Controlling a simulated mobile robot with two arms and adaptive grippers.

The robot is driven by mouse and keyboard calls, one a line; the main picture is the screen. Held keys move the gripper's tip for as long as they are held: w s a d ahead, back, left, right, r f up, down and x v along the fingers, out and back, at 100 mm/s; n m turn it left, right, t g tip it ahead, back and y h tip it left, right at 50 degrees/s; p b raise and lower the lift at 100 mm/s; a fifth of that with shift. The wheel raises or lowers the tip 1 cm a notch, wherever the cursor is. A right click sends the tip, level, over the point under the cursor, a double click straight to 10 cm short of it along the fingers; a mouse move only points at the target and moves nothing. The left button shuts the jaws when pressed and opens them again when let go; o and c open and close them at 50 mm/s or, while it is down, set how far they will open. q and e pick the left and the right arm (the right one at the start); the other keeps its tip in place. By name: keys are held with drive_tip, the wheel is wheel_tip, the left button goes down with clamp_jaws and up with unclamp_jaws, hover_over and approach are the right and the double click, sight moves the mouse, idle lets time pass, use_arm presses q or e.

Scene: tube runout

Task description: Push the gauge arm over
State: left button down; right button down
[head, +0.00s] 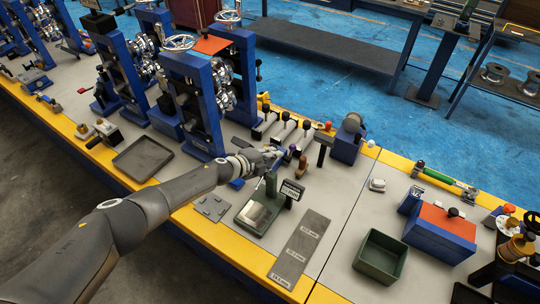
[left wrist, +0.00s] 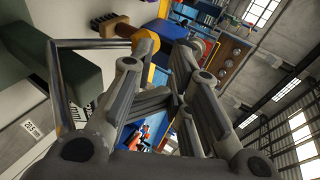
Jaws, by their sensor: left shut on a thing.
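The gauge, with its dark green base (head: 258,212), pale scale plate and upright dark label, stands on the bench right of my left gripper. My left gripper (head: 268,157) is at the top of its green post (head: 270,183); it also shows in the left wrist view (left wrist: 165,90). Its fingers are shut, close together. The gauge arm, a bent metal rod (left wrist: 92,44) in the left wrist view, passes beside the left finger. An orange-yellow knob (left wrist: 146,42) shows at the fingertips. The fingers hide the exact contact with the arm. My right gripper is out of view.
A grey strip with labels (head: 300,248) lies right of the gauge. A green bin (head: 380,257) stands farther right. Blue machine frames (head: 200,105) with handwheels rise behind my left arm. A dark tray (head: 142,159) lies at left. Small levers and knobs stand close behind the gauge.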

use_arm(q)
drive_tip(key=shift+w+d+g+y+p, duration=0.2)
drive_tip(key=shift+g+y+p, duration=0.1)
drive_tip(key=shift+g+p, duration=0.1)
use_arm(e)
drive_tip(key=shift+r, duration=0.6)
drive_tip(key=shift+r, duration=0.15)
use_arm(q)
drive_tip(key=shift+r, duration=0.1)
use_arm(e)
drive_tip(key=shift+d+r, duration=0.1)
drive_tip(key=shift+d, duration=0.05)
